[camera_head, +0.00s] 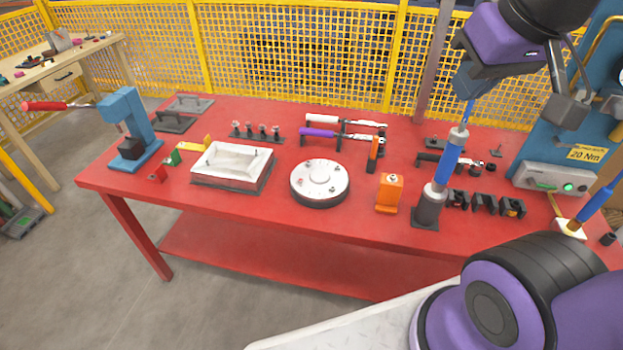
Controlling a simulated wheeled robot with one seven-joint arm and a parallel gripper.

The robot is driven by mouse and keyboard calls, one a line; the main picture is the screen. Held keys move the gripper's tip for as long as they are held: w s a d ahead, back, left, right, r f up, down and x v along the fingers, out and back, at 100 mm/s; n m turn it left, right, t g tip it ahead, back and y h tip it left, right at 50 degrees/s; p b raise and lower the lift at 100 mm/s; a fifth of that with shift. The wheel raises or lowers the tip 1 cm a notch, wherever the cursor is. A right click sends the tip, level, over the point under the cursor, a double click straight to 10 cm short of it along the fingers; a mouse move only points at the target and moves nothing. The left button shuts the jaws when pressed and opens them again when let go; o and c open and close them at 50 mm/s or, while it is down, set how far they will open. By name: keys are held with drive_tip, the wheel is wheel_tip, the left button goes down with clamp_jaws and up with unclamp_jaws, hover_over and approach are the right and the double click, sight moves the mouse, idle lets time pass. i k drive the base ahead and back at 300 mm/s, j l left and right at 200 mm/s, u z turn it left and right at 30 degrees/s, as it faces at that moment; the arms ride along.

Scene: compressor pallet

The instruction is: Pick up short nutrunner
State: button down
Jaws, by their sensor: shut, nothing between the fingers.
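A blue-handled power tool (447,165) with a pale metal top stands upright in a dark grey holder (425,215) at the right of the red table. A thin blue line rises from its top. A second blue-handled tool (597,202) leans over a pale block at the far right. A white-handled tool (322,119) and a purple-handled tool (318,132) lie at the back middle. Which tool is the short nutrunner I cannot tell for certain.
The red table (290,235) also bears a white tray (222,163), a round silver plate (320,180), an orange block (389,190) and a blue press (130,125). A control box (548,177) stands right. Yellow mesh fence (300,50) runs behind. The front-left tabletop is mostly clear.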

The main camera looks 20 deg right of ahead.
sight(436, 192)
drive_tip(key=j+z, duration=0.1)
drive_tip(key=z, duration=0.3)
drive_tip(key=j+z, duration=0.1)
drive_tip(key=z, duration=0.3)
drive_tip(key=k+z, duration=0.1)
drive_tip(key=z, duration=0.35)
drive_tip(key=j+z, duration=0.1)
drive_tip(key=z, duration=0.3)
drive_tip(key=k+z, duration=0.15)
drive_tip(key=z, duration=0.25)
